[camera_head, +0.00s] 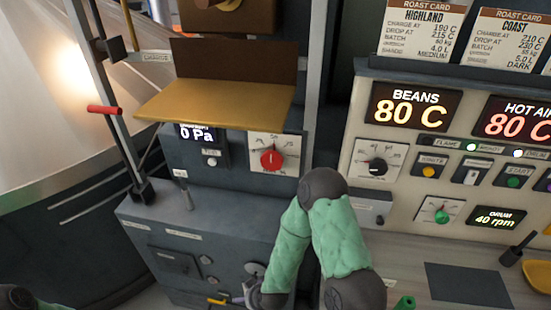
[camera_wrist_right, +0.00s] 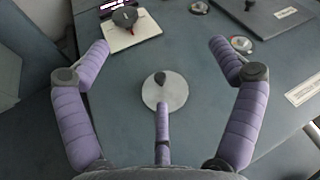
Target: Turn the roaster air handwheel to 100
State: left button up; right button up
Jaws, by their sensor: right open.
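A pale round disc (camera_wrist_right: 176,97) with a dark knob at its middle lies on the grey panel in the right wrist view. It looks like a handwheel, but I cannot read a label or scale on it. My right gripper (camera_wrist_right: 160,46) is open and empty. Its two purple side fingers are spread on either side of the disc, and a middle purple finger overlaps the disc's near edge in the picture. I cannot tell whether it touches. In the head view the right gripper is mostly cut off below my green forearm. My left gripper is not in view.
A red knob (camera_head: 271,160) sits on a white dial plate beside the 0 Pa display (camera_head: 198,134). A yellow tray-like shelf (camera_head: 215,104) juts out above. The control panel (camera_head: 403,197) stands at the right. A red-handled lever (camera_head: 104,110) is at the left.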

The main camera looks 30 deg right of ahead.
jog(key=w+d+r+t+h+p, duration=0.1)
jog(key=w+d+r+t+h, duration=0.25)
jog(key=w+r, duration=0.5)
jog(key=m+t+h+p, duration=0.3)
jog(key=m+t+h, duration=0.25)
jog(key=h, duration=0.45)
send_near(271, 164)
jog(key=shift+m, duration=0.45)
jog(key=b+x, duration=0.1)
jog(key=x, duration=0.9)
jog(key=shift+w+d, duration=0.2)
jog(key=shift+w, duration=0.05)
jog(key=c, duration=1.1)
